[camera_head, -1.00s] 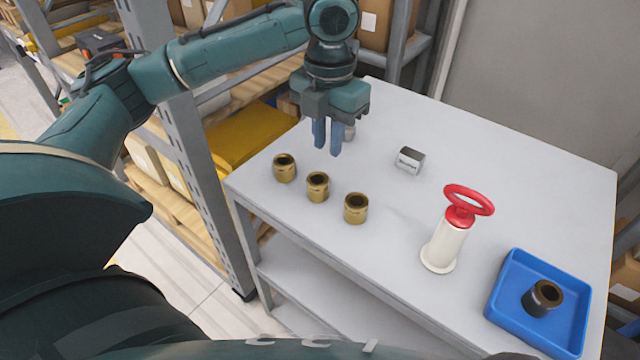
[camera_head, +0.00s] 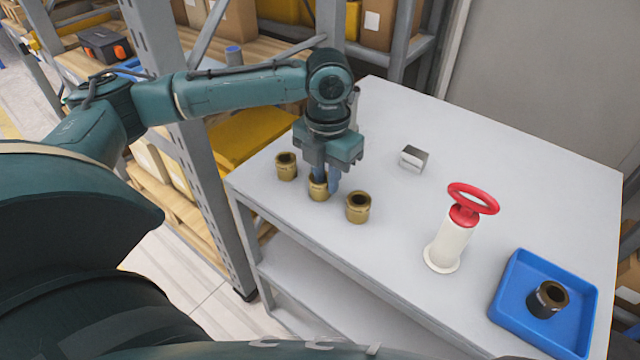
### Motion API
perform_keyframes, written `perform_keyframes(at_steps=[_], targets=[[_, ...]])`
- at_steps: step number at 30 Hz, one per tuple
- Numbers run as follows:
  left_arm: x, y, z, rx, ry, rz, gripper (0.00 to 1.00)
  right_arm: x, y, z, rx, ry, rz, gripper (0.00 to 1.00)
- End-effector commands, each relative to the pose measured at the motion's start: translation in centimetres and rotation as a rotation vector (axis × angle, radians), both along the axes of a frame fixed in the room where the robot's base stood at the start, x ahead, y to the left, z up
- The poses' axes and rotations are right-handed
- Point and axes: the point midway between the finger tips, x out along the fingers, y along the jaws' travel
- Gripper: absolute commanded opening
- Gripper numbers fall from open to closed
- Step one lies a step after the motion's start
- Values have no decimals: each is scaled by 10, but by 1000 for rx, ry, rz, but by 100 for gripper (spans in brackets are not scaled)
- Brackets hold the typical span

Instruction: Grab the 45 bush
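Three brass bushes stand in a row on the white table: a left one (camera_head: 286,167), a middle one (camera_head: 318,191) and a right one (camera_head: 358,208). Any size markings are too small to read. My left gripper (camera_head: 327,181) points down at the middle bush, with its fingers at the bush's upper part and partly covering it. I cannot tell whether the fingers have closed on it. A dark bush (camera_head: 546,299) stands in the blue tray (camera_head: 508,292) at the right. My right gripper is not in view.
A white cylinder with a red ring handle (camera_head: 459,230) stands on the table (camera_head: 420,210) right of the bushes. A small metal block (camera_head: 413,158) lies farther back. Shelving with boxes stands behind and left. The table's middle is clear.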

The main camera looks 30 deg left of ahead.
Motion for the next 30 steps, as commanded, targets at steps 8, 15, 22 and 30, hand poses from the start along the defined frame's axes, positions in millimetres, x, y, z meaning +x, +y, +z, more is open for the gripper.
perform_keyframes(at_steps=[8,15,22,30], targets=[[0,0,0,0,0,1,0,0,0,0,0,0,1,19],[0,0,1,0,-1,0,0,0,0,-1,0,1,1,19],[1,0,12,-1,-3,0,0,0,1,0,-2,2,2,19],[1,-1,65,-2,-5,1,0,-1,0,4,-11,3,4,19]])
